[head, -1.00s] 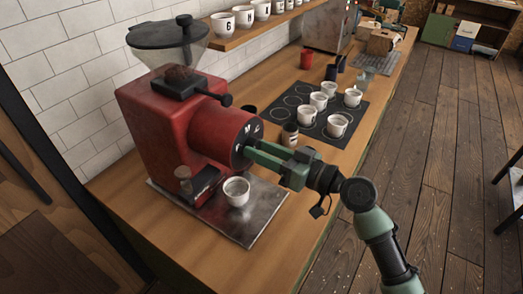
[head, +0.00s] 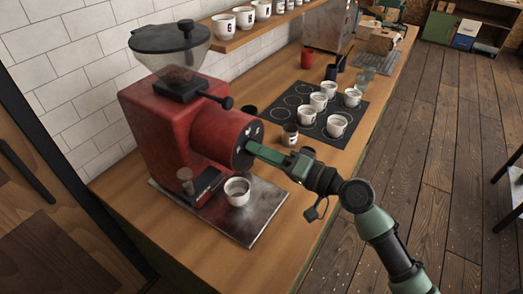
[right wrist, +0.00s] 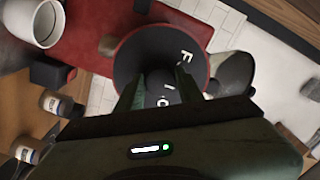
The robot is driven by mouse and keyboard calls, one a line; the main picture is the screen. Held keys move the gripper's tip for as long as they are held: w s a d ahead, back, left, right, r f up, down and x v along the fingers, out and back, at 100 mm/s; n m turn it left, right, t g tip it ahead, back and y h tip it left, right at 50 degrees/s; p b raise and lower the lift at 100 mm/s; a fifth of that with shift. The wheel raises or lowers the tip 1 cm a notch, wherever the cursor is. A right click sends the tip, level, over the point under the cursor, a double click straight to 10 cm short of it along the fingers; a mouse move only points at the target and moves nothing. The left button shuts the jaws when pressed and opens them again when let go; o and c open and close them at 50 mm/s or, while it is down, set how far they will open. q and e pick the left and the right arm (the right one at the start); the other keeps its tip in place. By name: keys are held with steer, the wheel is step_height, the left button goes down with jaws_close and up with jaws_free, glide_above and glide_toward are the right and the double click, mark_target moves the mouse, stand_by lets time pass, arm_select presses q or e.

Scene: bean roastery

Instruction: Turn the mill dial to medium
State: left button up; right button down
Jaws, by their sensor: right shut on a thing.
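The red mill (head: 160,125) stands on a metal tray (head: 245,222) on the wooden counter. Its round black dial (head: 241,157) faces right, with small white marks. In the right wrist view the dial (right wrist: 140,60) has a red rim and white letters, among them F and C. My right gripper (head: 252,147) is shut on the dial's central knob, which its fingers mostly hide. Its fingers also show at the dial in the right wrist view (right wrist: 158,90). Which mark the dial is set to cannot be told. My left gripper is not in view.
A white cup (head: 237,192) stands on the tray below the dial. A small jar (head: 289,136) stands close behind my right gripper. Several white cups stand on a black mat (head: 318,133) further back. The counter's front right edge is bare.

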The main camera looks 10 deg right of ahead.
stand_by(0.3)
steer(key=c, duration=0.9)
jaws_free()
steer(key=b+v, duration=0.4)
steer(key=v, duration=0.3)
steer(key=shift+s+d, duration=0.3)
